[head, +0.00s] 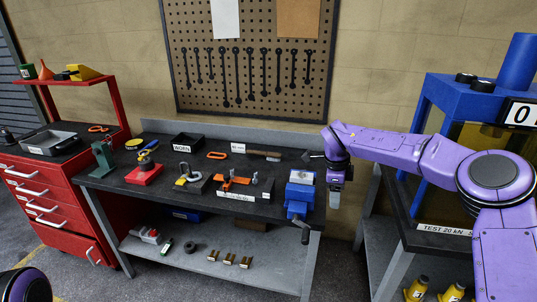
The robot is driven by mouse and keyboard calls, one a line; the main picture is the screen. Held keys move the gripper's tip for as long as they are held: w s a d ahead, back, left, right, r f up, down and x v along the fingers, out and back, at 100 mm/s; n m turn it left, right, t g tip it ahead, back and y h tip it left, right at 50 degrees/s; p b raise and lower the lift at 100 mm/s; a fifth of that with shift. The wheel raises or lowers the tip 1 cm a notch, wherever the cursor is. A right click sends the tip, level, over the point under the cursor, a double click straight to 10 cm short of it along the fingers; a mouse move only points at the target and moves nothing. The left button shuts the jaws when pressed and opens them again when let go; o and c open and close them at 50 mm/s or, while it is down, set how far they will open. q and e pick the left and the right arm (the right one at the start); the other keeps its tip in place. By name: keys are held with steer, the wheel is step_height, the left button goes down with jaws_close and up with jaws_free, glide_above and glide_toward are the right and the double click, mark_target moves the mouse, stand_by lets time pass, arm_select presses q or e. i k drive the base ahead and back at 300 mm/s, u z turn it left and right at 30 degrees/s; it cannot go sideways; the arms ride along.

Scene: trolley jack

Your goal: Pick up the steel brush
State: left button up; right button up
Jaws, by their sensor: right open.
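What looks like the steel brush (264,155), with a brown handle, lies on the dark top of the workbench (150,190), near the back and right of its middle. It is small in the head view, so its bristles are hard to make out. My right gripper (334,203) points down at the right end of the bench, beside the blue vise and to the right of the brush. It is open and clear of the brush. My left gripper is not in view; only a purple part of my left arm shows at the bottom left.
A blue vise (300,196) stands at the bench's right front corner. Orange clamps, a red block (145,174) and a green tool (103,158) share the top. A red cabinet (60,200) stands left, a blue press (465,98) right. A pegboard (215,75) with wrenches hangs behind.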

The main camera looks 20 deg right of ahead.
mark_target(271, 156)
steer(key=i, duration=1.95)
